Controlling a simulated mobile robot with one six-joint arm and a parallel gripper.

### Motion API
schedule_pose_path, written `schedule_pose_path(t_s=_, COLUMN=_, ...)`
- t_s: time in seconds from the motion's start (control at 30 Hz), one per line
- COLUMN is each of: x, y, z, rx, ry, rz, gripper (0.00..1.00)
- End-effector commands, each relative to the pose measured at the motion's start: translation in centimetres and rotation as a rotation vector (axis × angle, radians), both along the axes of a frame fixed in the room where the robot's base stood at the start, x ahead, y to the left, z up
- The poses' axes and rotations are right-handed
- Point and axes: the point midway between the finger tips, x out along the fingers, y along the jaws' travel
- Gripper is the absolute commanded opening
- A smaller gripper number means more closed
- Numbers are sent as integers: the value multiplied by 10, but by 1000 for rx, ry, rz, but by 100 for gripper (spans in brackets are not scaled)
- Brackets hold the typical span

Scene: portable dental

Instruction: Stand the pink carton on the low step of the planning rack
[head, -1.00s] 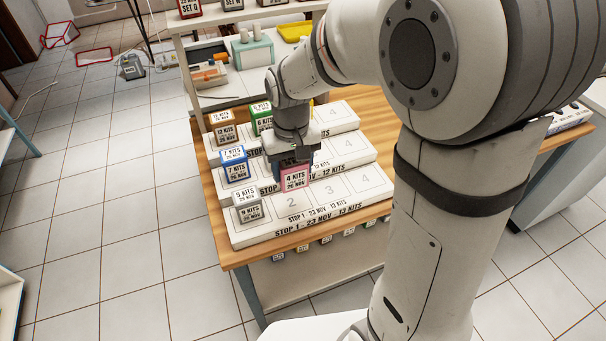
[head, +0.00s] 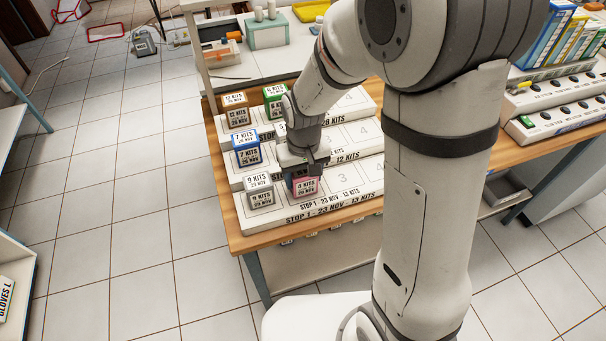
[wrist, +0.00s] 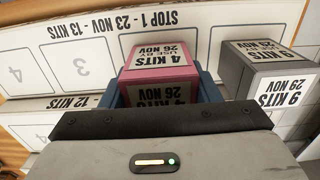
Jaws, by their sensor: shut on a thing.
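The pink carton (head: 306,187), labelled 4 KITS, 26 NOV, is at the low front step (head: 330,207) of the planning rack, just right of the grey 9 KITS carton (head: 261,191). My gripper (head: 304,172) is shut on the pink carton from above. In the wrist view the pink carton (wrist: 161,73) sits between the two blue fingers, and the grey carton (wrist: 264,75) stands close beside it with a small gap. The carton looks upright over the second slot. I cannot tell whether its base touches the step. Slots 3 and 4 of that step are empty.
A blue 7 KITS carton (head: 246,148) stands on the middle step. A brown carton (head: 236,110) and a green-edged carton (head: 275,101) stand on the top step. The wooden table edge (head: 245,246) runs in front of the rack.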

Motion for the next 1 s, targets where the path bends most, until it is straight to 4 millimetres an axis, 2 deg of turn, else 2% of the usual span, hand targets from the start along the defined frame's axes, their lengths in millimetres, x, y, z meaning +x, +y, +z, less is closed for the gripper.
schedule_pose_path(t_s=0.27, x=0, y=0, z=-4, rx=0, ry=0, rz=1, gripper=33)
schedule_pose_path(t_s=0.3, x=0, y=0, z=-3, rx=0, ry=0, rz=1, gripper=58)
schedule_pose_path(t_s=0.53, x=0, y=1, z=-2, rx=0, ry=0, rz=1, gripper=77)
schedule_pose_path(t_s=0.83, x=0, y=1, z=0, rx=0, ry=0, rz=2, gripper=78)
schedule_pose_path(t_s=1.0, x=1, y=1, z=20, rx=1, ry=-5, rz=2, gripper=78)
